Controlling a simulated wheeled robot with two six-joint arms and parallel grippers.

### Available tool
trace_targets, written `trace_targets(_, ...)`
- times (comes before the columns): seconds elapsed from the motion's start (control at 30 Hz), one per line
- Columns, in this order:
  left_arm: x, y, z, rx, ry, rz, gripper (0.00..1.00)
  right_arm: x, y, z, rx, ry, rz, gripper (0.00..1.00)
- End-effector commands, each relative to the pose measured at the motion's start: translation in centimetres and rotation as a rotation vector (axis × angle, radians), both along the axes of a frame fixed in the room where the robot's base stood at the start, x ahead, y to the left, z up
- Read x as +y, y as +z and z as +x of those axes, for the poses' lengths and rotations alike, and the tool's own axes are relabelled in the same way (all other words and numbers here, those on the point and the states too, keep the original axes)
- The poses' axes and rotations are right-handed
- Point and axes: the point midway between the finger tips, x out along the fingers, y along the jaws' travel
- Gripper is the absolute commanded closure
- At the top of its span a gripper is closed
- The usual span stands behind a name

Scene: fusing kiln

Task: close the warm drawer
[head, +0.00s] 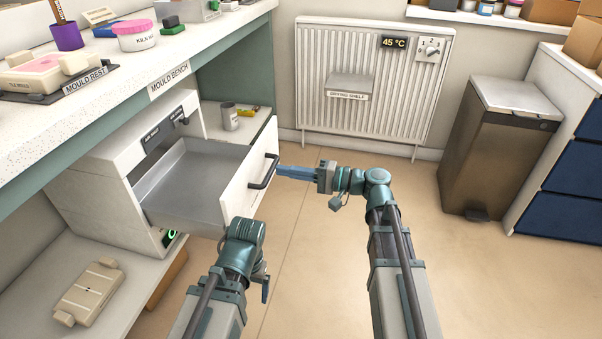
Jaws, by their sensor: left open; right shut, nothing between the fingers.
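The warm drawer (190,178) is pulled well out of a white housing (118,157) under the mould bench. Its grey inside is empty. Its white front (240,197) carries a dark bar handle (264,172). My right gripper (279,171) is shut and empty, its blue fingers pointing left at the outer side of the drawer front, close to the handle. I cannot tell whether they touch. My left gripper (265,291) is low in front of the drawer, mostly hidden by its own wrist, open and away from the handle.
The mould bench (215,47) overhangs the housing. A shelf below holds a beige mould (89,292). A grey can (229,117) stands behind the drawer. A radiator (370,110) is on the wall, a pedal bin (500,145) at right. The floor right of my arms is clear.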

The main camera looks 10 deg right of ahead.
Motion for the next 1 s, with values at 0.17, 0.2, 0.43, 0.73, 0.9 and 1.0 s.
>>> trace_targets(0.17,0.0,0.0,0.0,0.0,0.0,0.0,0.08,3.4,0.0,1.4,0.0,0.004,0.0,1.0)
trace_targets(0.2,0.0,0.0,0.0,0.0,0.0,0.0,0.08,3.9,0.0,1.7,0.0,0.002,0.0,1.0)
trace_targets(0.43,0.0,0.0,0.0,0.0,0.0,0.0,0.08,6.3,0.0,2.6,0.0,0.002,0.0,1.0)
trace_targets(0.73,0.0,0.0,0.0,0.0,0.0,0.0,0.08,6.9,0.0,2.9,0.0,-0.001,0.0,1.0)
trace_targets(0.9,0.0,0.0,0.0,0.0,0.0,0.0,0.08,6.9,0.0,2.8,0.0,-0.001,0.0,1.0)
trace_targets(1.0,0.0,0.0,0.0,0.0,0.0,0.0,0.08,7.1,0.0,2.9,0.0,0.0,0.0,1.0)
